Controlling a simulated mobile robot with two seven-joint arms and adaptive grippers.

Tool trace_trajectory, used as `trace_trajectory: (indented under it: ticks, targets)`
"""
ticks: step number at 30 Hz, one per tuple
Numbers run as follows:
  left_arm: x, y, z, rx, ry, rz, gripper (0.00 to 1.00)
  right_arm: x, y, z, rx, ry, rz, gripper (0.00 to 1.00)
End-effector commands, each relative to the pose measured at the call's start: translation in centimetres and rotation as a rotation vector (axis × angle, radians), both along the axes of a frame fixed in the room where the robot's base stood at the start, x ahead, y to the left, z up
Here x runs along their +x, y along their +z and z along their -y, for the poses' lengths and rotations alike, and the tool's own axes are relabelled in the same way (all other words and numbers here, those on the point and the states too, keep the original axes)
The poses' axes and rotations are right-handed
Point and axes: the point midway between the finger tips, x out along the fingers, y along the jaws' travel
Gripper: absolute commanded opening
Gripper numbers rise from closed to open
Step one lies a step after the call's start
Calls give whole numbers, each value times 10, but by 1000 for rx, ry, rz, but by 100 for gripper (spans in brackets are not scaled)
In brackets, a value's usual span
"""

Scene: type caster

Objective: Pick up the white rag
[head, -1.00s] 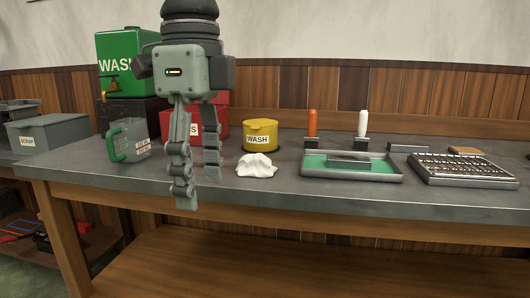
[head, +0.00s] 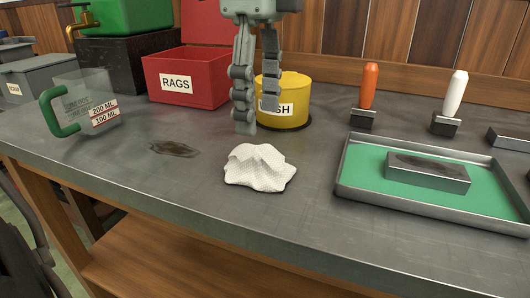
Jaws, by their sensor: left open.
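The white rag (head: 258,169) lies crumpled on the grey workbench (head: 300,205), in the middle of the head view. My left gripper (head: 257,120) points down with its two fingers apart, empty. In the picture it is just above and behind the rag, in front of the yellow wash tub, and does not touch the rag. The exact gap in depth is hard to tell. My right gripper is not in view.
A red RAGS box (head: 190,77) and the yellow wash tub (head: 292,103) stand behind. A measuring jug (head: 95,107) and a dark stain (head: 172,149) are left. A green-lined tray (head: 365,155) is right. The bench in front of the rag is clear.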

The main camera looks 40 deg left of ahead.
Motion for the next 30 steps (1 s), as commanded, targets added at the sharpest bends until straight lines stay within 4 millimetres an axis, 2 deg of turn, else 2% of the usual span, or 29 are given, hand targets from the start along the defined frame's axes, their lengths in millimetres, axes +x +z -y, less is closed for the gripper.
trace_trajectory:
  ticks: [12, 16, 22, 30]
  targets:
    - [-4, -57, -1, -3, 0, -2, 59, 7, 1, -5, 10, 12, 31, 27]
    - [-4, -65, -1, -1, 1, 0, 59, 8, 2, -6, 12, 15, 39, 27]
    - [-4, -65, -1, -1, 2, 1, 59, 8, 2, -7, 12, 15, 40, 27]
    - [-4, -65, -1, -1, 2, 1, 26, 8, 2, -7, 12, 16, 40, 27]
